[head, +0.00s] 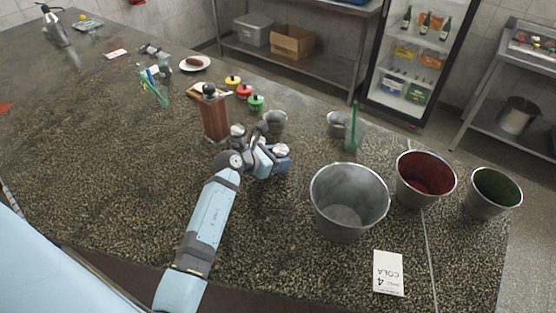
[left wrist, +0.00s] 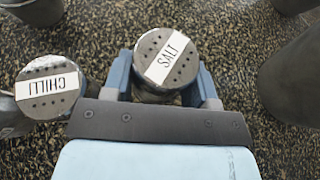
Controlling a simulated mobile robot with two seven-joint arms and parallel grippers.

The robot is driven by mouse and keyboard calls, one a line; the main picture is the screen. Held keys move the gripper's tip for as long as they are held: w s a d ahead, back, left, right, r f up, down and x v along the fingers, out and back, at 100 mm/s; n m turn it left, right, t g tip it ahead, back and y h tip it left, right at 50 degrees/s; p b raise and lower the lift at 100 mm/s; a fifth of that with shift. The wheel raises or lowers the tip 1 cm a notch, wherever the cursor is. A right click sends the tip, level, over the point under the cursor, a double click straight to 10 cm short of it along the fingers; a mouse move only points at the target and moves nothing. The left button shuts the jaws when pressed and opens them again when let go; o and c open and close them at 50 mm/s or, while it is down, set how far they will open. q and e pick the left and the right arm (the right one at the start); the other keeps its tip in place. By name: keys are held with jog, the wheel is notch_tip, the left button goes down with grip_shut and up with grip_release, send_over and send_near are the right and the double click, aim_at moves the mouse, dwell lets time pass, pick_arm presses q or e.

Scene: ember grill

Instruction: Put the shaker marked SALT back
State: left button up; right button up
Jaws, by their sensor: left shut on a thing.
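The shaker marked SALT (left wrist: 168,62) is upright between the fingers of my left gripper (left wrist: 165,82) in the left wrist view, its white label facing up. In the head view the gripper (head: 268,160) is shut on it, and the shaker's pale top shows at its tip (head: 281,150). I cannot tell whether its base touches the counter. In the head view a shaker top, likely the same one, shows behind my wrist (head: 238,130). My right gripper is not in view.
A large metal bucket (head: 348,218) stands to the right, with red-lined (head: 425,196) and green-lined (head: 492,208) buckets further right. The front left counter is clear.

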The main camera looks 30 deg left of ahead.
pick_arm(q)
jog(key=shift+f, duration=0.5)
jog(key=shift+f, duration=0.15)
jog(key=shift+f, duration=0.15)
jog(key=o, duration=0.8)
jog(key=shift+r, duration=0.2)
